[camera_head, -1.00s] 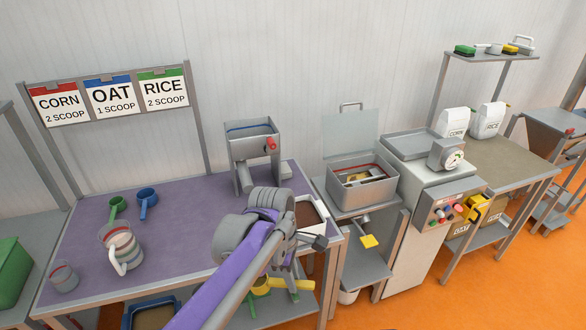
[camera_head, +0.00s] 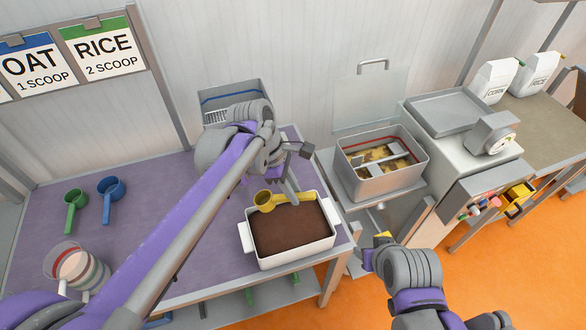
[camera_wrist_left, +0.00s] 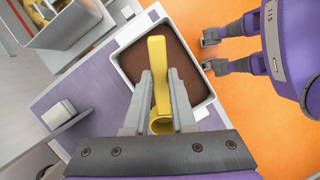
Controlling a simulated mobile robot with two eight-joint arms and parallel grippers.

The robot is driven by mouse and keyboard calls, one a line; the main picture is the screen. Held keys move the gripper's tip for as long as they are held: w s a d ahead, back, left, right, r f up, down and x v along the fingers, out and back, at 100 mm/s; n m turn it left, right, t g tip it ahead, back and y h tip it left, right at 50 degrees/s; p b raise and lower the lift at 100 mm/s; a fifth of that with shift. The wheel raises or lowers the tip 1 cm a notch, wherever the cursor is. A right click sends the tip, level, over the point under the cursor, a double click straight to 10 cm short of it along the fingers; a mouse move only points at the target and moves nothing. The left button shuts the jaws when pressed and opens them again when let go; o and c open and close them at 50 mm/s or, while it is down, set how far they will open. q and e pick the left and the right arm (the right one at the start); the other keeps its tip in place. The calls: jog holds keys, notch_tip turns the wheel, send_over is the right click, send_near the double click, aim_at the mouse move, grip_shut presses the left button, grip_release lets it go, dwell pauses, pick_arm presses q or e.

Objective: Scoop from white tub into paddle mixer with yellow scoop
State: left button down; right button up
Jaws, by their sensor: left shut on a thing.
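My left gripper (camera_head: 290,190) is shut on the handle of the yellow scoop (camera_head: 268,200). In the left wrist view, the handle (camera_wrist_left: 159,72) lies between the fingers (camera_wrist_left: 161,100). The scoop is over the back part of the white tub (camera_head: 325,243), which holds brown material (camera_head: 290,232). I cannot tell whether the scoop touches it. The paddle mixer (camera_head: 347,178) is an open metal box on the right, with paddles and yellowish pieces inside. My right gripper (camera_head: 374,256) is right of the tub. The left wrist view shows its fingers (camera_wrist_left: 211,54) apart.
Green (camera_head: 75,200) and blue (camera_head: 111,187) scoops lie on the purple table (camera_head: 180,215) at left. A clear jug (camera_head: 75,268) stands at front left. A metal hopper (camera_head: 232,92) stands behind my left arm. The mixer's lid (camera_head: 360,100) is raised.

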pick_arm(q)
jog(key=shift+s+f, duration=0.45)
jog(key=shift+f, duration=0.1)
notch_tip(320, 180, down, 2)
jog(key=shift+w+f+b, duration=0.1)
jog(key=shift+w+b, duration=0.05)
jog(key=shift+b, duration=0.55)
notch_tip(320, 180, down, 9)
jog(key=a+b, duration=0.2)
jog(key=b, duration=0.2)
jog(key=shift+w, duration=0.25)
pick_arm(e)
jog(key=s+f, duration=0.4)
jog(key=f, duration=0.3)
jog(key=shift+f+g, duration=0.3)
jog(key=shift+f, duration=0.1)
pick_arm(q)
jog(key=shift+r, duration=0.3)
pick_arm(e)
jog(key=shift+w+r, duration=0.1)
jog(key=shift+r, duration=0.05)
